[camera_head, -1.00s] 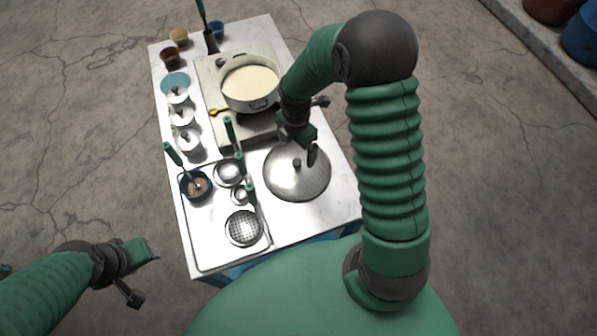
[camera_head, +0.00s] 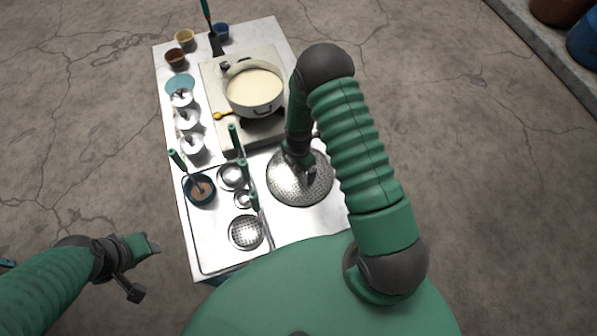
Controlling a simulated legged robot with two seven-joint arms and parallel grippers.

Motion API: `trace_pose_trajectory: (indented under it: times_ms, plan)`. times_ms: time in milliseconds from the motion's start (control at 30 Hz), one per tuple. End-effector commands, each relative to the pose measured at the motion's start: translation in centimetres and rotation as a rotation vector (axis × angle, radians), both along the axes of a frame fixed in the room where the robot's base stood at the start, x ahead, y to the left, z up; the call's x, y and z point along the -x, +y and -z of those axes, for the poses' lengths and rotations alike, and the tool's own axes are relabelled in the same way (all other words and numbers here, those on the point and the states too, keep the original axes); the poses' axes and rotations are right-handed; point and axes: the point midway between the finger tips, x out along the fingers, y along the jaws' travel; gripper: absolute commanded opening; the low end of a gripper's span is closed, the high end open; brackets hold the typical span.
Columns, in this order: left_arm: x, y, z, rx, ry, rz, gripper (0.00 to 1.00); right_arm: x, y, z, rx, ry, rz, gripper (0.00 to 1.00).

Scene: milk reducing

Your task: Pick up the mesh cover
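The mesh cover (camera_head: 290,190) is a round, grey, domed lid with a small knob at its middle. It lies on the white table, below the stove and right of the tray of utensils. My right gripper (camera_head: 308,174) points down over the middle of the cover and hides its knob. I cannot tell whether its fingers are open or shut on the knob. My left gripper (camera_head: 143,270) is open and empty, off the table at the lower left.
A pot of milk (camera_head: 254,88) stands on the stove above the cover. A tray (camera_head: 215,258) holds several ladles, a perforated skimmer (camera_head: 246,232) and a dark bowl (camera_head: 199,189). Bowls (camera_head: 184,38) stand at the far end.

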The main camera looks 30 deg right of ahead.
Motion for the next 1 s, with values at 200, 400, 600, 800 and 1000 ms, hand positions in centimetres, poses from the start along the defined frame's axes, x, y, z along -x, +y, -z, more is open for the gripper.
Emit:
trace_pose_trajectory:
  times_ms: [200,400,600,800,1000]
  plan:
    - [0.00,-0.01,0.07,0.000,0.000,0.000,0.46,0.01,-0.10,0.08,0.004,0.000,0.001,0.71]
    - [0.00,-0.01,0.09,0.000,0.000,0.000,0.46,0.02,-0.03,0.16,0.002,0.003,0.001,0.45]
    - [0.00,0.00,0.12,0.000,0.000,0.000,0.46,0.08,0.11,0.24,0.001,0.005,0.000,0.19]
    - [0.01,-0.01,0.16,0.000,0.000,0.000,0.46,0.12,0.14,0.31,0.001,0.005,0.000,0.00]
    - [0.00,-0.01,0.17,0.000,0.000,0.000,0.46,0.19,0.15,0.38,0.000,0.006,0.000,0.00]
